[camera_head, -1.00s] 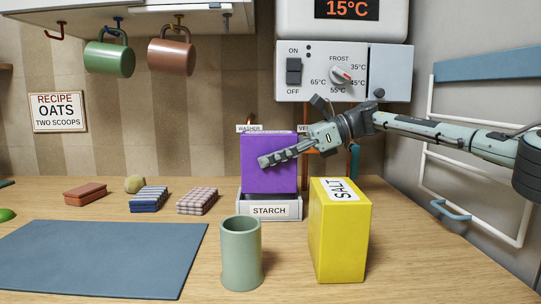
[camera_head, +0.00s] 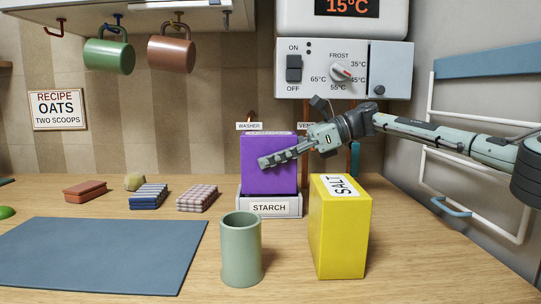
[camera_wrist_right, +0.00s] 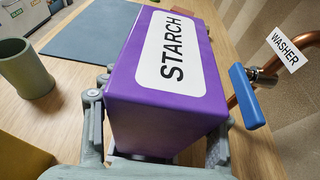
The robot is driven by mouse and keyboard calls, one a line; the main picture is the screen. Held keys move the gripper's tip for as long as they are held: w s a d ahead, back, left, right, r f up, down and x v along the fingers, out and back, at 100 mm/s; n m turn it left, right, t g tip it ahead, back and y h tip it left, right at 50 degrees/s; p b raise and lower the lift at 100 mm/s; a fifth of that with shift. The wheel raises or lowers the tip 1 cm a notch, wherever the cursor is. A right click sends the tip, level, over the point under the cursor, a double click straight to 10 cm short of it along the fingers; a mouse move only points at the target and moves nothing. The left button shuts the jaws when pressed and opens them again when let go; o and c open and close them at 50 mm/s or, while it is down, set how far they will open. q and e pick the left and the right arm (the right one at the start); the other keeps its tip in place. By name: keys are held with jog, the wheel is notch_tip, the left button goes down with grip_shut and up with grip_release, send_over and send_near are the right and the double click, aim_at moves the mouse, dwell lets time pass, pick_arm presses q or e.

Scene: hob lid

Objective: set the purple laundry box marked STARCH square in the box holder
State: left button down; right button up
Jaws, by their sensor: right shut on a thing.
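The purple box (camera_head: 268,163) stands upright, its lower end behind the front wall of the white box holder (camera_head: 241,207), which bears a STARCH label. I cannot tell whether the box rests on the holder's floor. My right gripper (camera_head: 286,154) reaches in from the right and is shut on the box, one finger across its front. In the right wrist view the box (camera_wrist_right: 120,85) shows its white STARCH label on top, with the gripper fingers (camera_wrist_right: 155,140) on either side. My left gripper is not in view.
A yellow SALT box (camera_head: 338,230) and a green cup (camera_head: 241,250) stand in front of the holder. Folded cloths (camera_head: 148,197) lie to the left, behind a blue mat (camera_head: 95,255). Behind the box are pipes and a WASHER tag (camera_head: 249,126); a blue-handled tap (camera_wrist_right: 247,95) is close by.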

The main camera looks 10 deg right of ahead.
aim_at(271, 175)
jog(key=shift+f+b, duration=0.65)
jog(key=shift+f, duration=0.55)
jog(key=shift+f+b, duration=0.5)
jog(key=shift+f, duration=0.4)
jog(key=o, duration=1.3)
jog(key=shift+o, duration=1)
jog(key=shift+f, duration=0.1)
